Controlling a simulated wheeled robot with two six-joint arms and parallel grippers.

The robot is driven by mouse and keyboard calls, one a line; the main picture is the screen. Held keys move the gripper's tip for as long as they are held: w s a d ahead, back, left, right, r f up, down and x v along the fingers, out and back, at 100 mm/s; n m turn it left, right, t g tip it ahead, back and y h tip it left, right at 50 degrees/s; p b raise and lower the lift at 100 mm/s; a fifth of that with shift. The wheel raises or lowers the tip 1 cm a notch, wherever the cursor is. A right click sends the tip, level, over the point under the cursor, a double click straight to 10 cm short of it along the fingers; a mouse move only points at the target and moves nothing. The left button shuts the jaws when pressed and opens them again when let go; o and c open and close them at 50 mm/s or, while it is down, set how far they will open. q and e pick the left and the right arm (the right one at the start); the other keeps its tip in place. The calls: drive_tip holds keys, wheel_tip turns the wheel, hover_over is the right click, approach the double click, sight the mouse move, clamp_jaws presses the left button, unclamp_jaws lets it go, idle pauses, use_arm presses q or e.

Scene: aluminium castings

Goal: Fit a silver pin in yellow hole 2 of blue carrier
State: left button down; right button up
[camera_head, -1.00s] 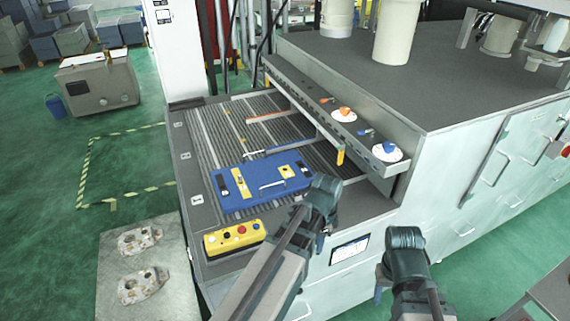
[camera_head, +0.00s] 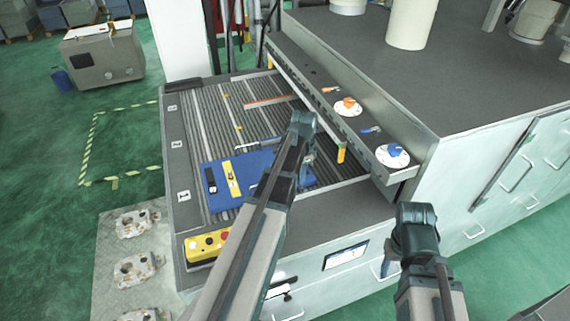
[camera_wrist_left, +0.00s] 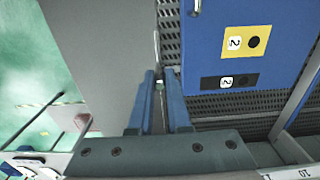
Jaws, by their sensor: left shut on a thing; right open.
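The blue carrier (camera_head: 256,165) lies on the slatted bed, partly hidden behind my left arm. It also shows at the upper right of the left wrist view (camera_wrist_left: 205,55). There a yellow plate marked 2 (camera_wrist_left: 233,42) has a dark round hole. A yellow plate (camera_head: 231,180) also shows in the head view. My left gripper (camera_head: 305,168) is over the carrier's right end area. In the left wrist view its blue fingers (camera_wrist_left: 160,80) are shut on a small silver pin (camera_wrist_left: 159,86), mostly hidden, apart from the yellow hole. My right gripper (camera_head: 389,262) is open and low beside the machine.
A yellow button box (camera_head: 205,246) stands at the bed's front left corner. A ledge with orange and blue knobs (camera_head: 392,155) rises along the right of the bed. Castings (camera_head: 137,268) lie on a pale slab at left. Bare slats are free behind the carrier.

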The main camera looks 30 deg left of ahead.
use_arm(q)
drive_tip(key=w+a, duration=0.2)
drive_tip(key=a, duration=0.1)
drive_tip(key=w+a+b, duration=0.1)
drive_tip(key=w+a, duration=0.2)
drive_tip(key=a, duration=0.1)
drive_tip(key=w+a+f, duration=0.1)
drive_tip(key=w+a, duration=0.1)
drive_tip(key=a, duration=0.2)
drive_tip(key=shift+w+a+f, duration=0.1)
drive_tip(key=shift+w+a, duration=0.15)
drive_tip(key=shift+w, duration=0.15)
drive_tip(key=shift+w+a+f+b, duration=0.15)
drive_tip(key=shift+w+a+b, duration=0.15)
drive_tip(key=shift+w+a, duration=0.65)
drive_tip(key=f+b, duration=0.3)
drive_tip(key=shift+s+d+f, duration=0.1)
drive_tip(key=shift+s+f, duration=0.1)
drive_tip(key=shift+s, duration=0.15)
drive_tip(key=shift+f+b, duration=0.2)
drive_tip(key=shift+b, duration=0.2)
drive_tip(key=c, duration=0.9)
unclamp_jaws()
drive_tip(key=shift+o, duration=0.2)
drive_tip(key=shift+r, duration=0.15)
